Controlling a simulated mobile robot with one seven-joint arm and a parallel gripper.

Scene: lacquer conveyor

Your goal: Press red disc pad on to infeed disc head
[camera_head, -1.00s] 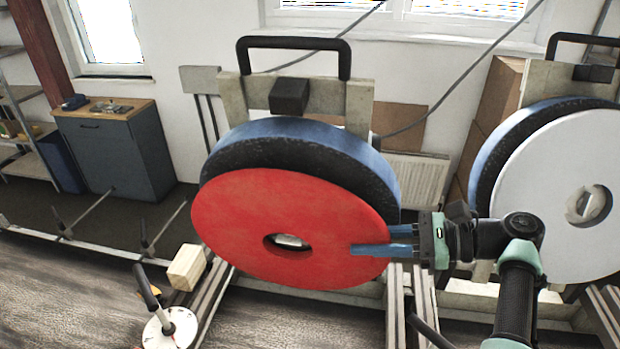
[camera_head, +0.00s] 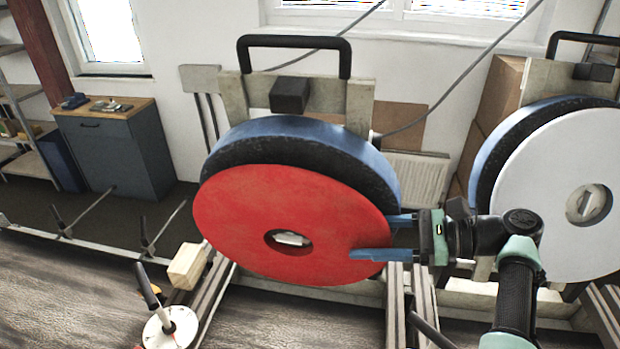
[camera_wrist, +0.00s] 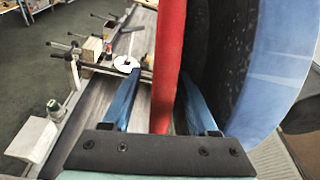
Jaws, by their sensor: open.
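The red disc pad (camera_head: 240,210) stands in front of the infeed disc head (camera_head: 330,136), which has a blue rim and a rough black face. Its lower part overlaps the head's face, and the black face shows above it. My gripper (camera_head: 384,236) is at the pad's right edge with open fingers, one in front and one behind the rim. In the wrist view the red pad's edge (camera_wrist: 168,60) stands between the two fingers of my gripper (camera_wrist: 160,98), clear of the left one. The black face (camera_wrist: 222,50) is right beside it; any gap is hard to judge.
A second disc head with a white pad (camera_head: 550,190) stands at the right, close behind my arm. A wooden block (camera_head: 188,266) and a white round base with a handle (camera_head: 170,328) are at the lower left. Rails run below the head.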

